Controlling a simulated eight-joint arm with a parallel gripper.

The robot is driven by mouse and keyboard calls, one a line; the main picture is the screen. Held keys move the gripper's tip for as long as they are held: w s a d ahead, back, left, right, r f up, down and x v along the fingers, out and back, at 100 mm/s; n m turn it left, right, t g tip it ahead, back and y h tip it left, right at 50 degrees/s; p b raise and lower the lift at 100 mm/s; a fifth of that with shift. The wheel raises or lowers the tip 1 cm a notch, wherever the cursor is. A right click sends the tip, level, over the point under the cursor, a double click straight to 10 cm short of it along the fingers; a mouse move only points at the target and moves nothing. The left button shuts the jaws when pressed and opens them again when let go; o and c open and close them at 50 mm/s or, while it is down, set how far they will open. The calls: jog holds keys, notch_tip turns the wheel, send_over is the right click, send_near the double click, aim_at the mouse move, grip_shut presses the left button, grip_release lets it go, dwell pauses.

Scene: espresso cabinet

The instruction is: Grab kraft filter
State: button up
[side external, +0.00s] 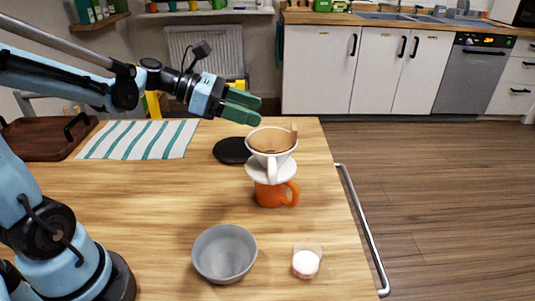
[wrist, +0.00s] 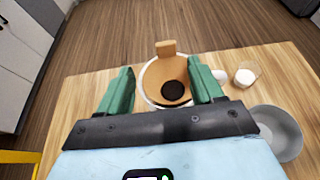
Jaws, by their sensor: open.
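The kraft filter (side external: 272,139) is a brown paper cone with a tab standing up at its rim. It sits in a white dripper (side external: 270,172) on top of an orange mug (side external: 272,194). In the wrist view the filter (wrist: 165,68) shows from above, with dark grounds inside. My gripper (side external: 243,108) has green fingers. It is open and empty, above and to the left of the filter in the side view. In the wrist view the filter appears between my two fingertips (wrist: 160,82), apart from them as far as the side view shows.
A grey bowl (side external: 224,253) and a small glass with white contents (side external: 306,262) stand near the front. A black round mat (side external: 231,151) lies behind the mug. A striped cloth (side external: 138,139) and a brown tray (side external: 45,138) lie at the left. A metal rail (side external: 362,230) runs along the table's right edge.

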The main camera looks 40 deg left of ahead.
aim_at(295, 132)
jog(key=shift+f, duration=0.4)
jog(key=shift+w+d+f, duration=0.15)
jog(key=shift+d, duration=0.05)
jog(key=x, duration=0.6)
jog(key=shift+d+f, duration=0.1)
jog(key=shift+d, duration=0.05)
jog(key=x, duration=0.4)
jog(key=shift+s+d, duration=0.2)
jog(key=shift+s, duration=0.1)
jog(key=shift+w+d+f, duration=0.25)
jog(key=shift+w+d, duration=0.2)
jog(key=c, duration=1)
jog(key=shift+c, duration=0.2)
